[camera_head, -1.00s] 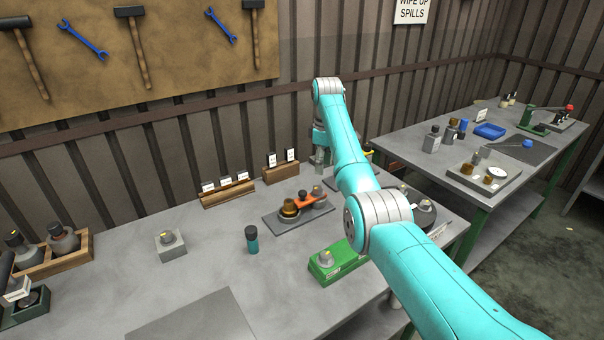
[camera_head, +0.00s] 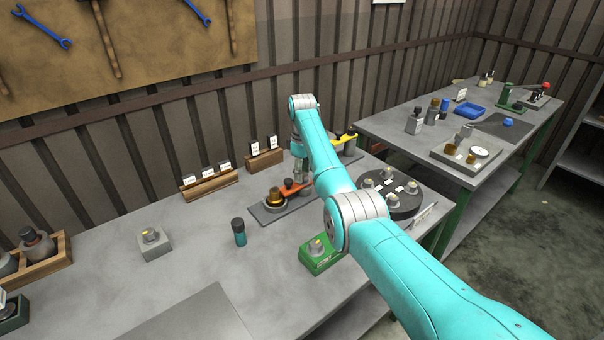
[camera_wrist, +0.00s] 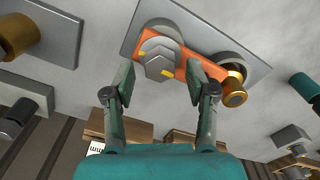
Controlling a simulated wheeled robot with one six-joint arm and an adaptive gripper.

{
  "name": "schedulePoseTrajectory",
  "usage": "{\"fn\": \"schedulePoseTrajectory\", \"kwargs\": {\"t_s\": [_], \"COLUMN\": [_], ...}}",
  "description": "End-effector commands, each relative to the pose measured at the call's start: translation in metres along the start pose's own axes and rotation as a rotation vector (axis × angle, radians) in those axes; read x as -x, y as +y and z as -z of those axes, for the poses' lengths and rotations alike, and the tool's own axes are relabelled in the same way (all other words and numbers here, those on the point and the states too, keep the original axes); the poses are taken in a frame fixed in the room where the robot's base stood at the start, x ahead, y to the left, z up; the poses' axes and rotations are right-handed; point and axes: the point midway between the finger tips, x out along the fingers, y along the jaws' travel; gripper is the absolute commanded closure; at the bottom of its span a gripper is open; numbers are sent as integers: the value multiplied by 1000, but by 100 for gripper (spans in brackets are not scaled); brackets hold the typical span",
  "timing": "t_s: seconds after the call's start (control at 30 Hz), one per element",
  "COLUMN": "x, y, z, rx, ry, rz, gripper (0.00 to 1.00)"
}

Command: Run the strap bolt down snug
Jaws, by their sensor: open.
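The strap bolt (camera_wrist: 160,62) is a grey hex head with a yellow mark, on one end of the orange strap (camera_wrist: 200,72). The strap (camera_head: 291,188) lies across a grey base plate (camera_head: 262,214), and a brass cylinder (camera_wrist: 234,85) stands at its other end; the brass part also shows in the head view (camera_head: 273,194). My gripper (camera_wrist: 160,66) is open, with one fingertip on each side of the bolt head. A gap shows beside the head; contact is not clear. In the head view my gripper (camera_head: 300,178) hides the bolt.
A teal bottle (camera_head: 239,232), a green block (camera_head: 318,255) and a grey block with a nut (camera_head: 153,243) stand in front. Wooden card holders (camera_head: 210,185) are behind, and a dark round turntable (camera_head: 400,205) is to the right.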

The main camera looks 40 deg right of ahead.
Motion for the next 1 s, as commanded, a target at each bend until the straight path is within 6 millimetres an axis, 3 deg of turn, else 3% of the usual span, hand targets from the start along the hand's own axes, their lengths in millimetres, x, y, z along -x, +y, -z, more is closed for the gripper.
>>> {"fn": "schedulePoseTrajectory", "kwargs": {"t_s": [0.4,0.63,1.0], "x": [-8,-8,-8], "y": [0,0,0], "z": [0,0,0], "rx": [0,0,-42], "ry": [0,0,0], "rz": [0,0,0], "gripper": [44,100,100]}}
